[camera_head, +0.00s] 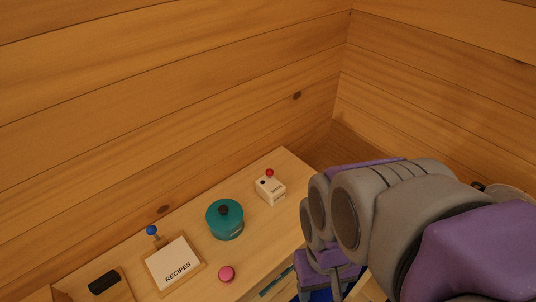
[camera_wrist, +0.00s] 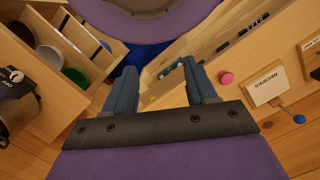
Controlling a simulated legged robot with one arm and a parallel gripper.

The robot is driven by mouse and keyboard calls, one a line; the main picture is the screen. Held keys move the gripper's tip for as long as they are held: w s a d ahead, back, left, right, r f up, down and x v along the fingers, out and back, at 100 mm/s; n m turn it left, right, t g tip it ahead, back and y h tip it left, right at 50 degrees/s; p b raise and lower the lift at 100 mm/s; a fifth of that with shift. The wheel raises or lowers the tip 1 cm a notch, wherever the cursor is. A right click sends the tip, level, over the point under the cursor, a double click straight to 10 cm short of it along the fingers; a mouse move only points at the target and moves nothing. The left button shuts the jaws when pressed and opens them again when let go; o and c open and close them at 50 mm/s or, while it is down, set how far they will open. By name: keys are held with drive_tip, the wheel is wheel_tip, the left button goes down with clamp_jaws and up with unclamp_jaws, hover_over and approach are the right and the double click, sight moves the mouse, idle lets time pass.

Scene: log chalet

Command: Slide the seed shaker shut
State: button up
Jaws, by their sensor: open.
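A small white box with a red knob on top, which looks like the seed shaker (camera_head: 271,190), stands at the far end of the wooden counter (camera_head: 195,222) in the head view. Its label is too small to read, and I cannot tell how far its slide is open. It does not show in the wrist view. My gripper (camera_wrist: 160,75) is open and empty in the wrist view, with its two blue-grey fingers apart, in front of the cabinet front. In the head view my purple and grey arm is to the right of the counter, and the fingertips are not clear.
A teal lidded pot (camera_head: 225,221) stands left of the white box. A RECIPES box (camera_head: 173,264), a pink knob-like piece (camera_head: 227,273) and a black object (camera_head: 104,282) are nearer. The wrist view shows an open drawer (camera_wrist: 52,75) with round dishes and a dark canister (camera_wrist: 14,108). Log walls close the corner.

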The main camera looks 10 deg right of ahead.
drive_tip(key=w+a+r, duration=0.1)
drive_tip(key=w+a, duration=0.1)
drive_tip(key=w, duration=0.2)
drive_tip(key=t+y+b, duration=0.2)
drive_tip(key=b, duration=0.2)
hover_over(270, 173)
drive_tip(key=w+d, duration=0.1)
drive_tip(key=d, duration=0.3)
wheel_tip(270, 173, down, 3)
drive_tip(key=shift+m, duration=0.4)
drive_tip(key=a+f+b, duration=0.1)
drive_tip(key=f, duration=0.4)
drive_tip(key=a+f+b, duration=0.1)
drive_tip(key=f, duration=0.5)
drive_tip(key=a+f+b, duration=0.1)
drive_tip(key=f, duration=0.5)
drive_tip(key=shift+w+a+f+b, duration=0.1)
drive_tip(key=shift+a+b, duration=0.25)
drive_tip(key=shift+b, duration=0.05)
drive_tip(key=shift+d, duration=0.15)
drive_tip(key=shift+c, duration=0.5)
